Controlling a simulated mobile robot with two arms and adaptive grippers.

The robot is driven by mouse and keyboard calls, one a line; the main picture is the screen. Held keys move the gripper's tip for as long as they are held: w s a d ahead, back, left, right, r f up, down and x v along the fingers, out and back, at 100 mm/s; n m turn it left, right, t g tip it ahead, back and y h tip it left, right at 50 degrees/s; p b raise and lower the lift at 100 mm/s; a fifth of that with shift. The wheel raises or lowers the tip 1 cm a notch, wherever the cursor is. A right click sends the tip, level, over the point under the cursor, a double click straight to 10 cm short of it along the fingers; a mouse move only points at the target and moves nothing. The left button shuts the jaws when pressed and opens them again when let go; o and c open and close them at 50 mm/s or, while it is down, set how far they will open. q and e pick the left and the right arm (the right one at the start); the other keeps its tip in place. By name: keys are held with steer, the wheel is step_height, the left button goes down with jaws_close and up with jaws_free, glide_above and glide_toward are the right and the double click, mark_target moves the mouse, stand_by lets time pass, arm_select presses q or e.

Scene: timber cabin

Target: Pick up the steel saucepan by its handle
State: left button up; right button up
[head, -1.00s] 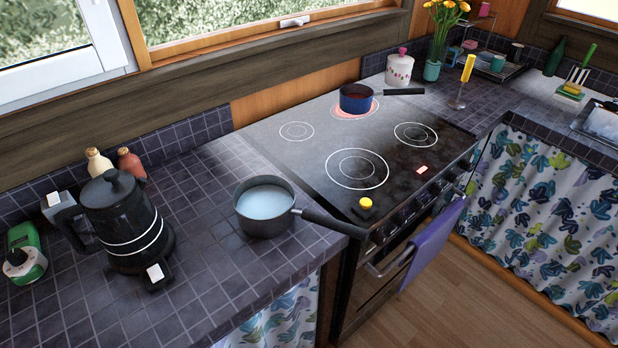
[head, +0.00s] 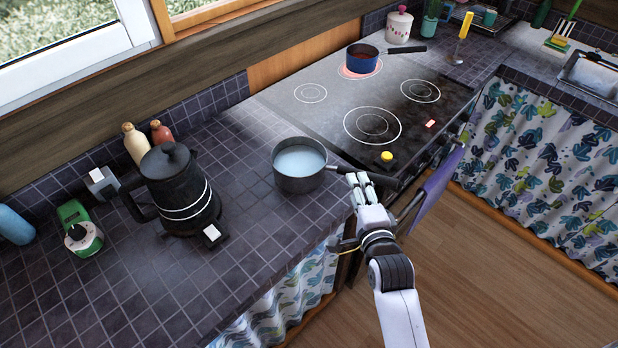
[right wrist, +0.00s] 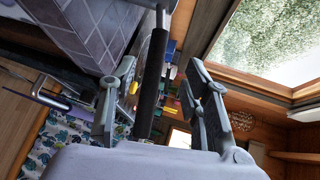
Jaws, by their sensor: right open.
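The steel saucepan (head: 299,181) stands upright on the tiled counter, left of the stove, with pale liquid in it. Its dark handle (head: 335,170) points right toward the stove's front edge. My right gripper (head: 361,182) is at the handle, with its fingers open. In the right wrist view, the handle (right wrist: 151,82) runs between the two spread fingers of my right gripper (right wrist: 161,70). A gap shows on the right side; I cannot tell whether the left finger touches it. Part of the handle is hidden behind the fingers in the head view. My left gripper is not in view.
A black kettle (head: 175,185) stands on the counter left of the saucepan. A blue pan (head: 362,60) sits on a glowing rear burner of the stove (head: 335,100). A purple towel (head: 440,183) hangs at the stove front. Counter in front of the saucepan is clear.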

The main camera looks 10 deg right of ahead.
mark_target(347, 172)
steer(key=b+x, duration=0.1)
steer(key=x, duration=0.2)
steer(key=shift+w+a+f+b, duration=0.1)
steer(key=shift+w+f+b, duration=0.05)
steer(key=shift+w+b, duration=0.25)
steer(key=shift+w+f+b, duration=0.2)
steer(key=shift+w+b, duration=0.1)
steer(key=b+x, duration=0.3)
steer(key=x, duration=0.1)
steer(key=shift+f, duration=0.2)
steer(key=shift+w, duration=0.2)
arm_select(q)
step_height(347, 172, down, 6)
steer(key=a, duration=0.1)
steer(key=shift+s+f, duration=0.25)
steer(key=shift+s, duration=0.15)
arm_select(e)
steer(key=shift+r, duration=0.15)
steer(key=shift+s, duration=0.1)
steer(key=shift+c, duration=0.5)
jaws_close()
